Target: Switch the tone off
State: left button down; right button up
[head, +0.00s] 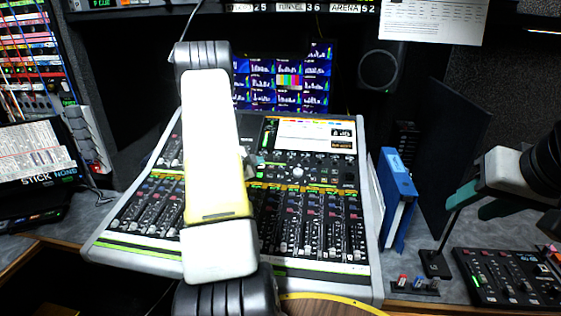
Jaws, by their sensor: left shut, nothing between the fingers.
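A large grey audio mixing console (372,262) fills the middle, with rows of faders, knobs and a lit screen (305,135). I cannot make out which control is the tone switch; labels are too small to read. My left arm crosses in front of the console and hides a strip of it. My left gripper (254,160) is mostly hidden behind that arm; only its small tip shows over the console's upper middle, and it is shut and empty. My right gripper (478,203) is at the right edge above the desk, its teal fingers apart, nothing seen between them.
A multi-picture monitor (288,78) stands behind the console. A patch bay (32,60) and a tilted screen (35,155) are at left.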

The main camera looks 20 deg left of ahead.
pick_arm(q)
jog(key=shift+w+f, duration=0.15)
jog(key=shift+f, duration=0.25)
jog(key=shift+w+a+f, duration=0.1)
jog(key=shift+w+f, duration=0.05)
jog(key=shift+f, duration=0.2)
dwell(0.8)
jog(key=shift+r, duration=0.1)
jog(key=shift+s+r, duration=0.3)
jog(key=shift+r, duration=0.35)
jog(key=shift+s+d+r, duration=0.1)
jog(key=shift+s+r, duration=0.2)
jog(key=shift+r, duration=0.45)
jog(key=shift+s+d+r, duration=0.1)
jog(key=shift+s+r, duration=0.25)
jog(key=shift+r, duration=0.45)
jog(key=shift+s+d+r, duration=0.1)
jog(key=shift+s+r, duration=0.2)
jog(key=shift+r, duration=0.45)
